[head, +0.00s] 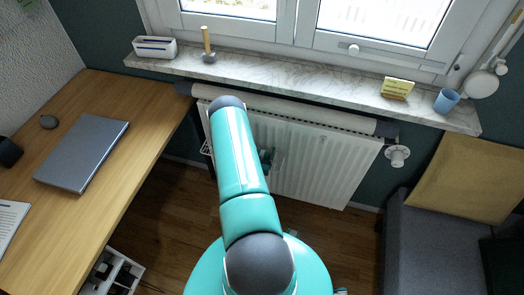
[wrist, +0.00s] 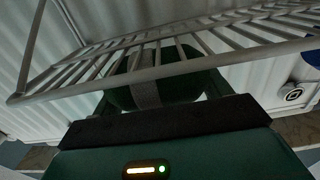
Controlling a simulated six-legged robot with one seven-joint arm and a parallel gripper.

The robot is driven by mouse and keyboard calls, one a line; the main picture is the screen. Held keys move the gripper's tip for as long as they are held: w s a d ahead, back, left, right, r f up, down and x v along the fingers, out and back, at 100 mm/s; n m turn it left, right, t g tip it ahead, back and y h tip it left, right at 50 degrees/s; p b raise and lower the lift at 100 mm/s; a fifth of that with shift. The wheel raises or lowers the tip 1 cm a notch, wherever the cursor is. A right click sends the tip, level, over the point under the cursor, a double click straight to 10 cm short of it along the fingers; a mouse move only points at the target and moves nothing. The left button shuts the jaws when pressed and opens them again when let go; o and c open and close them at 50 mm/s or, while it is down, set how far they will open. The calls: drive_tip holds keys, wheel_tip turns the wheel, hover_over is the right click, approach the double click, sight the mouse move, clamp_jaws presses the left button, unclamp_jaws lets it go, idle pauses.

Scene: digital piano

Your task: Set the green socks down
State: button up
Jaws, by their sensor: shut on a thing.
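The green socks (wrist: 178,88) show in the wrist view as a dark green bundle with a grey band. My gripper (wrist: 165,118) is shut on them, and its dark body fills the bottom of that view. A white wire rack (wrist: 150,72) crosses in front of the upper part of the socks. I cannot tell whether the socks touch it. In the head view my arm reaches toward the radiator (head: 318,150) and hides most of the rack (head: 206,147). The socks are not clearly visible there.
A marble windowsill (head: 300,82) runs above the radiator and holds a blue cup (head: 446,100), a yellow note block (head: 398,87) and a white box (head: 155,47). A wooden desk (head: 150,100) with a laptop (head: 84,152) stands left. A grey seat (head: 425,235) stands right.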

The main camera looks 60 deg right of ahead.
drive_tip(key=shift+f, duration=0.1)
drive_tip(key=o, duration=1)
drive_tip(key=shift+c, duration=0.2)
drive_tip(key=shift+r, duration=0.2)
drive_tip(key=s+a, duration=0.1)
drive_tip(key=a, duration=1.1)
drive_tip(key=shift+s, duration=0.4)
drive_tip(key=shift+d, duration=0.1)
